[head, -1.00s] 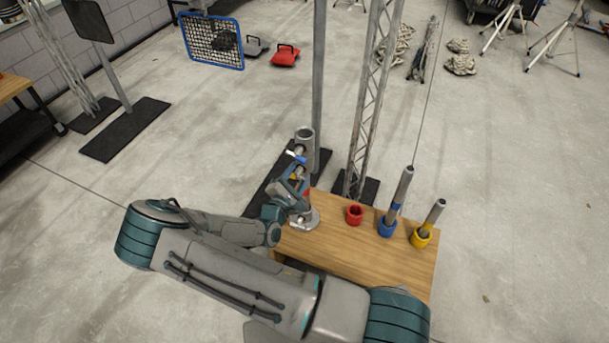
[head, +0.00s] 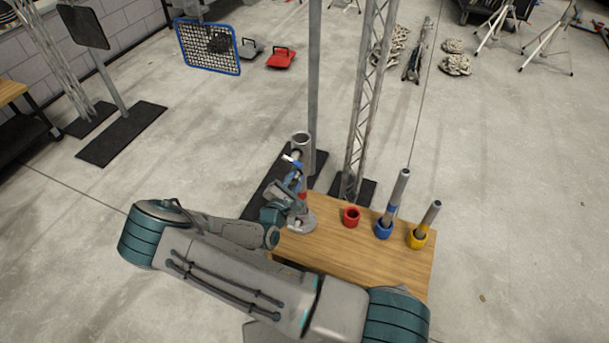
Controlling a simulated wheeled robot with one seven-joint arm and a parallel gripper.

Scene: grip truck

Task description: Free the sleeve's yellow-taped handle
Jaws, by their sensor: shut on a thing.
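The sleeve (head: 301,139) is a grey upright tube with an open top, at the back left corner of the wooden table. A small handle with blue tape (head: 290,161) sticks out to the left below its top. Red tape (head: 302,195) shows lower on the tube. My gripper (head: 296,183) is at the tube, below the blue-taped handle, and is shut on a small handle there. Its jaws and wrist hide most of that handle. I cannot make out yellow tape on the sleeve in this view.
On the wooden table (head: 360,248) stand an empty red cup (head: 351,217), a blue cup (head: 384,229) with a tall rod and a yellow cup (head: 417,239) with a shorter rod. A grey pole (head: 314,80) and a lattice mast (head: 365,110) rise close behind the sleeve.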

